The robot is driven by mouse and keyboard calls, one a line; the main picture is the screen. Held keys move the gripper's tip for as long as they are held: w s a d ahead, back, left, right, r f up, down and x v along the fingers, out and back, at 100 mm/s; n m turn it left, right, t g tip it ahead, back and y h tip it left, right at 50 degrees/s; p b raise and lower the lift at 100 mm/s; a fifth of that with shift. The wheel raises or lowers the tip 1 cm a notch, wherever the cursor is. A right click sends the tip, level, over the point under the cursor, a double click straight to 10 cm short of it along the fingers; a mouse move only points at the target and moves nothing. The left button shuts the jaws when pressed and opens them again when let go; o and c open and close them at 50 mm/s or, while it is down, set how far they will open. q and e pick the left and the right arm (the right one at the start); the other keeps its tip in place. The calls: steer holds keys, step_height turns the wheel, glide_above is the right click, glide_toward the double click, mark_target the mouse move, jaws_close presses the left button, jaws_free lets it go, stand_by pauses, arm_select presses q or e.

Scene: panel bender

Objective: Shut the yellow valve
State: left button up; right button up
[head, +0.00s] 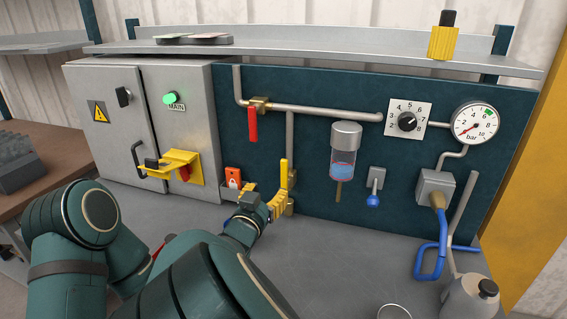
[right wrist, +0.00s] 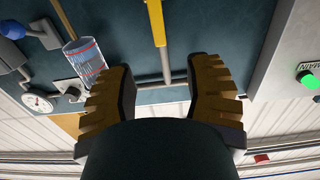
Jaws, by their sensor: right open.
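The yellow valve handle (head: 284,173) stands upright on a vertical pipe at the lower part of the dark teal panel. It points along the pipe. In the right wrist view the yellow handle (right wrist: 156,22) shows as a bar beyond the fingertips, roughly in line with the gap between them. My right gripper (head: 277,205) is beside the lower part of the handle, low over the grey bench. Its ridged yellow fingers are spread in the right wrist view (right wrist: 163,75), with nothing gripped between them. I cannot tell if a finger touches the handle. My left gripper does not show.
A red valve handle (head: 252,124) hangs down above left. A clear filter bowl (head: 344,150), pressure gauge (head: 475,122) and blue hose (head: 432,258) are to the right.

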mark_target(284, 168)
steer(key=b+x, duration=0.1)
steer(key=x, duration=1.1)
steer(key=shift+w+d, duration=0.25)
steer(key=shift+w, duration=0.1)
jaws_close()
